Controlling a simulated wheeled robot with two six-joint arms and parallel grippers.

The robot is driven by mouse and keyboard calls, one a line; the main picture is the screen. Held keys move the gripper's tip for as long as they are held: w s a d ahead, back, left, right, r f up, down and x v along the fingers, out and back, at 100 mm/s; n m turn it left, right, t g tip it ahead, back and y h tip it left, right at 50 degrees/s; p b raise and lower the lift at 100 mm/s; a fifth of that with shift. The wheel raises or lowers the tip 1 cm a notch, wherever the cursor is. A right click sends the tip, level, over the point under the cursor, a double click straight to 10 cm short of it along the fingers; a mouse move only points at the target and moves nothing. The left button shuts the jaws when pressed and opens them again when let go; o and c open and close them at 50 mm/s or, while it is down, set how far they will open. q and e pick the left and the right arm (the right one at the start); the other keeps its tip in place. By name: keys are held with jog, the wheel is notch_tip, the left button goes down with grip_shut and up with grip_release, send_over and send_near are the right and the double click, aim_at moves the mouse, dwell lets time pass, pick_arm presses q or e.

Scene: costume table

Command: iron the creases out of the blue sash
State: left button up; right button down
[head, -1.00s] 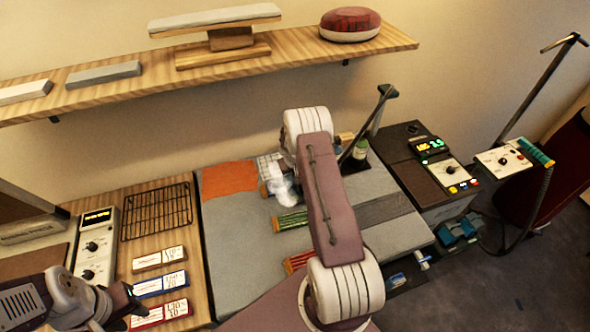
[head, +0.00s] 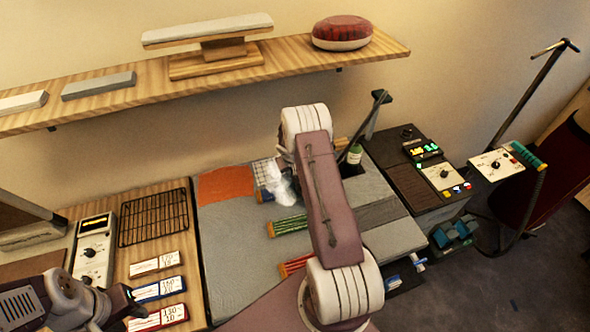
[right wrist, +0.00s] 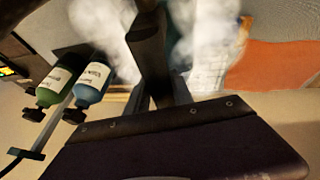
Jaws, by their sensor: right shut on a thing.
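The blue sash (head: 264,196) lies on the grey pressing board (head: 235,270); only a short blue end shows under a white checked cloth (head: 268,173). White steam (head: 284,190) rises beside the cloth and also shows in the right wrist view (right wrist: 205,30). My right arm hides the rest of the sash. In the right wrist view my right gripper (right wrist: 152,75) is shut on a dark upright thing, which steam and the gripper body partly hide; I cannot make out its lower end. My left gripper (head: 130,303) is low at the left, apart from the sash; its jaw opening is unclear.
Green-striped (head: 288,226) and red-striped (head: 294,266) sashes lie nearer on the board. An orange cloth (head: 226,184) lies at its back left. A wire rack (head: 153,217) and labelled blocks (head: 160,289) are at left. A control box (head: 440,178) stands at right, bottles (right wrist: 92,82) nearby.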

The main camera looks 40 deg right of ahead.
jog(key=shift+w+r+p, duration=0.1)
jog(key=shift+r+p, duration=1.25)
jog(key=shift+r, duration=0.9)
